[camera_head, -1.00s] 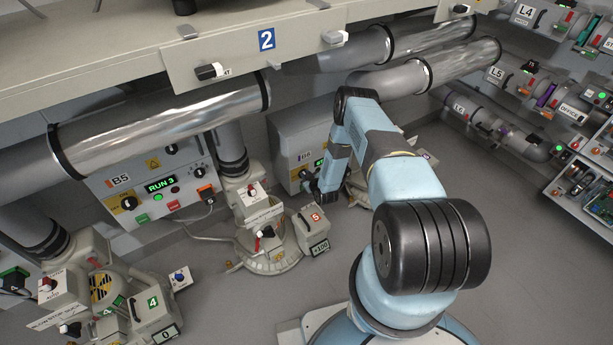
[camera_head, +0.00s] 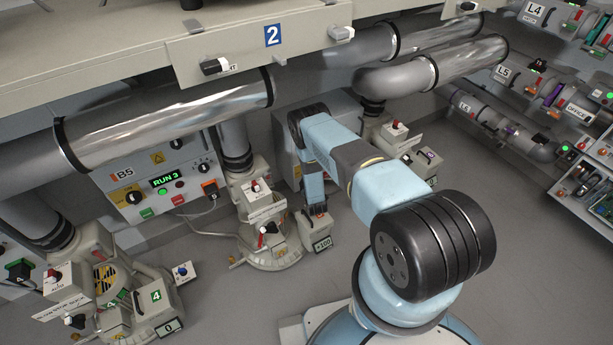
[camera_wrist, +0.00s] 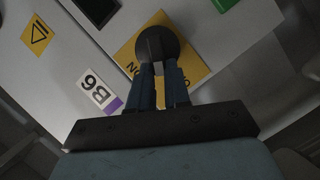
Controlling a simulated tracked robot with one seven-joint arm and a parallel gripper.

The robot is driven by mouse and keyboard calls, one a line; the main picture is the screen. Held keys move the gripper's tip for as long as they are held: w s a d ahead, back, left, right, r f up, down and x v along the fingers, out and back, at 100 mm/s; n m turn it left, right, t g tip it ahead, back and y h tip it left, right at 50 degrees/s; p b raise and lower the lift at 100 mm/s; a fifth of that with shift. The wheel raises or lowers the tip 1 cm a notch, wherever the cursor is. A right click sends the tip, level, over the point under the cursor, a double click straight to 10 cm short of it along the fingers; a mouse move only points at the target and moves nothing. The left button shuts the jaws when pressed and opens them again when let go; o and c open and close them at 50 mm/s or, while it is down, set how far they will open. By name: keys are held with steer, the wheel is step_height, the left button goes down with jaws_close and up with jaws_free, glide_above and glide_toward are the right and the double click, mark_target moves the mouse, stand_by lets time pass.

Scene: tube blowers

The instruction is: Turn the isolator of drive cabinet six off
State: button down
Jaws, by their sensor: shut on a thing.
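The drive cabinet six panel (camera_wrist: 75,70) fills much of the wrist view, with a white B6 label (camera_wrist: 99,93). The isolator is a round black knob (camera_wrist: 157,42) on a yellow plate (camera_wrist: 196,68) whose lettering is partly covered. My gripper (camera_wrist: 158,68) is shut on the knob's grip, one finger on each side. The grip points roughly up the wrist picture. In the head view the grey cabinet (camera_head: 283,138) shows only in part behind my arm, and its knob and the fingertips are hidden.
Cabinet B5 (camera_head: 150,185), showing RUN 3, stands to the left with its own black knob. Silver pipes (camera_head: 170,115) cross above. Bare floor (camera_head: 235,310) lies in front.

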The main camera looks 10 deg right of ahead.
steer(key=shift+s+a+f, duration=0.2)
steer(key=shift+a+f, duration=0.05)
steer(key=shift+a, duration=0.05)
steer(key=c, duration=1.4)
jaws_free()
steer(key=o, duration=0.3)
steer(key=shift+w+d+r, duration=0.1)
steer(key=shift+d, duration=0.05)
